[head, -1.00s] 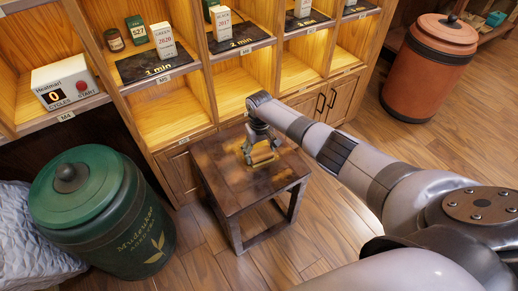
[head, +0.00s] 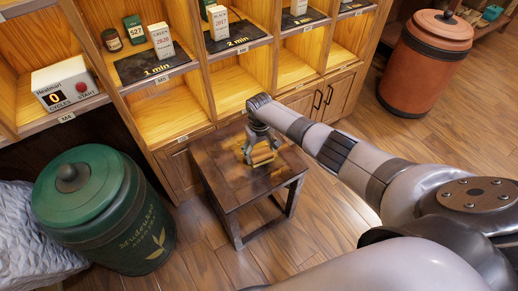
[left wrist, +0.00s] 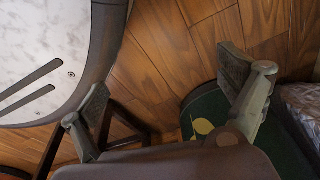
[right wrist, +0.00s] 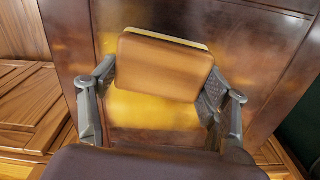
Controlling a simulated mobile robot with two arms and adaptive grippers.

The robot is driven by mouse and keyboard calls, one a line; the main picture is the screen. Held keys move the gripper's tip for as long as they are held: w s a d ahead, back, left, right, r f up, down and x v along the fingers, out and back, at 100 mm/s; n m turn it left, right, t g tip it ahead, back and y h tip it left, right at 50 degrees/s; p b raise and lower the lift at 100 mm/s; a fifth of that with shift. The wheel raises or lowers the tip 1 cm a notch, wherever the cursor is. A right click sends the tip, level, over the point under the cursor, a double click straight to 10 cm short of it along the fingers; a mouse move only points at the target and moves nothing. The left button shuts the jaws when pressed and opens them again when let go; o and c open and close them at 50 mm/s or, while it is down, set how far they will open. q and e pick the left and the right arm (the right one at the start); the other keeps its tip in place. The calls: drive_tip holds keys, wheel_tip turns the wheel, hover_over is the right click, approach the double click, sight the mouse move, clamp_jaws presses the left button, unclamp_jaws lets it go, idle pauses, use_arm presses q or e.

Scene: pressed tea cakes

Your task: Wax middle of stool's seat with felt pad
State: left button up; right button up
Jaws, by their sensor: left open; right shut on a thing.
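The stool (head: 222,190) has a dark brown square seat and stands in front of the shelves. Its seat (right wrist: 262,50) fills the back of the right wrist view. My right gripper (head: 260,155) is over the middle of the seat, shut on the felt pad (right wrist: 165,66), a tan block with a pale edge. The pad is at the seat's middle; I cannot tell whether it touches. A yellowish patch (right wrist: 150,110) shows on the seat beneath it. My left gripper (left wrist: 165,95) is open and empty above the floor; a stool-like dark frame shows behind it.
A green lidded canister (head: 103,215) stands left of the stool, beside a grey quilted bundle (head: 30,225). A terracotta canister (head: 428,65) stands at the right. Shelves (head: 165,115) with boxes and a heatmat unit (head: 64,87) line the back. Floor in front is clear.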

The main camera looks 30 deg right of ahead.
sight(269, 169)
drive_tip(key=shift+s+p, duration=0.45)
drive_tip(key=shift+p, duration=0.1)
drive_tip(key=shift+s+p, duration=0.55)
drive_tip(key=shift+p, duration=0.3)
drive_tip(key=shift+s+d, duration=0.1)
drive_tip(key=shift+s, duration=0.05)
drive_tip(key=shift+s+r+p, duration=0.1)
drive_tip(key=shift+s+p, duration=0.65)
drive_tip(key=shift+p, duration=0.45)
drive_tip(key=shift+s+d+p, duration=0.1)
drive_tip(key=shift+s+p, duration=0.2)
drive_tip(key=shift+p, duration=0.15)
use_arm(q)
drive_tip(key=s+a+f, duration=0.1)
drive_tip(key=s, duration=0.5)
drive_tip(key=s+a+f+g+p, duration=0.1)
drive_tip(key=s+f, duration=0.1)
drive_tip(key=s, duration=0.5)
drive_tip(key=shift+s+a, duration=0.25)
drive_tip(key=shift+s, duration=0.05)
use_arm(e)
drive_tip(key=shift+s, duration=0.65)
